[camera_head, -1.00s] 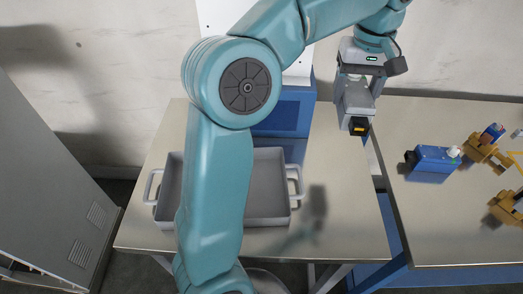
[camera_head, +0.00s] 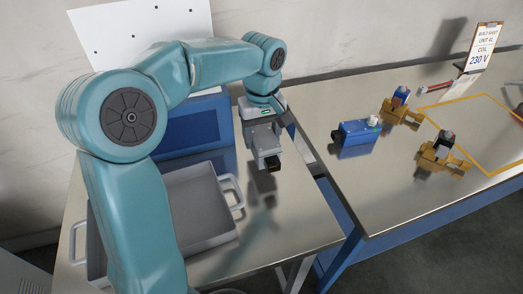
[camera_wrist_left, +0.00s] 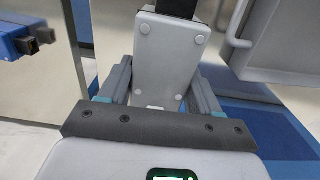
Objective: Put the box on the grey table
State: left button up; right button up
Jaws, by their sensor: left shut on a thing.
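My left gripper (camera_head: 263,130) hangs down over the right part of the left metal table. It is shut on a small grey box (camera_head: 267,152) with a black end piece and a yellow mark, held clear of the tabletop. In the left wrist view the gripper's fingers (camera_wrist_left: 162,82) lie on both sides of the grey box (camera_wrist_left: 168,50), whose face shows several round screws or feet. The left table (camera_head: 285,222) has a bare, shiny grey top. My right gripper is out of view.
A grey two-handled tray (camera_head: 232,228) sits left of the held box, with a large blue case (camera_head: 200,130) behind it. On the right table (camera_head: 400,200) are a blue box (camera_head: 356,133), yellow-brown holders (camera_head: 440,158), and a sign (camera_head: 484,45). A gap separates the tables.

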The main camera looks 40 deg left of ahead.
pick_arm(q)
notch_tip(320, 180, down, 5)
jog(key=shift+w+a+f, duration=0.1)
dwell(0.3)
jog(key=shift+f+b, duration=0.15)
jog(key=shift+b, duration=0.25)
jog(key=o, duration=1.3)
